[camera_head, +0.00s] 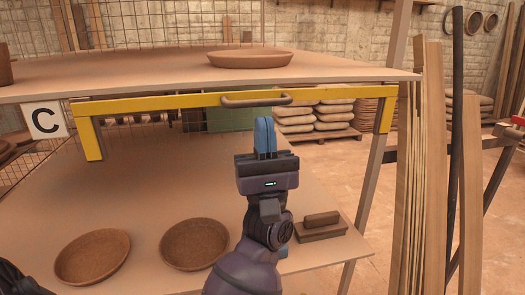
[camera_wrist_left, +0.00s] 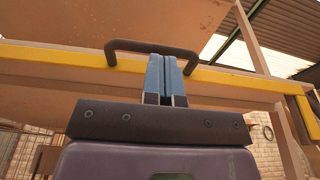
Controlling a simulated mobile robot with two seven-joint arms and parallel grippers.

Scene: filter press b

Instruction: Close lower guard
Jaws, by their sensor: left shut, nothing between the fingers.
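The lower guard is a yellow bar frame (camera_head: 190,102) just under the upper shelf, with short yellow legs turned down at both ends. A dark handle (camera_head: 256,99) is fixed to the middle of its bar. My left gripper (camera_head: 265,135) is shut and empty, its blue fingers pointing up just below the handle. In the left wrist view the fingers (camera_wrist_left: 164,78) stand in front of the yellow bar (camera_wrist_left: 60,57), beneath the handle (camera_wrist_left: 150,47). I cannot tell whether the fingers touch the bar. My right gripper is not in view.
The upper shelf (camera_head: 130,76) holds a shallow brown dish (camera_head: 250,58). The lower shelf (camera_head: 150,195) holds two brown bowls (camera_head: 92,256) (camera_head: 194,243) and a wooden block with a grip (camera_head: 321,226). A "C" sign (camera_head: 45,121) hangs left. Upright planks (camera_head: 432,170) stand right.

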